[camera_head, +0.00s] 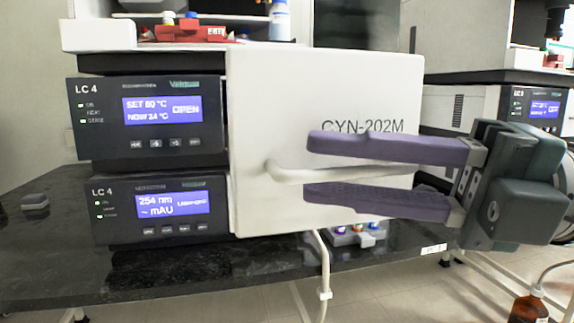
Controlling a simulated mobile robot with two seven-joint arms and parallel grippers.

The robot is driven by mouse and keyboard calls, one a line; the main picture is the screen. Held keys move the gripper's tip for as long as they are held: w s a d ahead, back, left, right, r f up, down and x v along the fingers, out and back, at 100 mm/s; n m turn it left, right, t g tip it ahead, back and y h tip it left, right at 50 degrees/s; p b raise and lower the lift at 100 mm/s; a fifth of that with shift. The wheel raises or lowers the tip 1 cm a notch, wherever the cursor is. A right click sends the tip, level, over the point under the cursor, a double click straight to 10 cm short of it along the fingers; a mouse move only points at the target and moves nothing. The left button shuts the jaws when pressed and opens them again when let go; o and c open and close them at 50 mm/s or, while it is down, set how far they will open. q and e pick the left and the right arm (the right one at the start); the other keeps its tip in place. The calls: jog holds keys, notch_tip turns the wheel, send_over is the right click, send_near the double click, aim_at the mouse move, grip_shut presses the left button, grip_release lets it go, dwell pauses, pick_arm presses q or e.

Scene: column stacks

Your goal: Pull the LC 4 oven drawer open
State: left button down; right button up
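The LC 4 oven unit (150,118) is the upper dark panel at the left; its screen reads SET 60 °C, NOW 24 °C and OPEN. Beside it is a large white front (265,110) marked CYN-202M, which looks like the drawer. A white bar handle (285,174) runs sideways across this front. My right gripper (308,166) comes in from the right with its two purple fingers apart, one above and one below the handle. Gaps show between the bar and both fingers. The right part of the front is hidden behind the gripper. My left gripper is not in view.
A second LC 4 unit (155,208) reading 254 nm sits below the oven panel. The dark bench (60,255) has clear room at the left. Small coloured-cap vials (355,230) stand below the white front. A brown bottle (529,307) is at the lower right.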

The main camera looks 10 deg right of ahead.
jog(key=shift+o, duration=0.5)
jog(key=shift+d, duration=0.1)
jog(key=shift+s+d+f, duration=0.15)
jog(key=shift+d, duration=0.15)
jog(key=b+v, duration=0.1)
jog(key=v, duration=0.8)
jog(key=shift+d, duration=0.15)
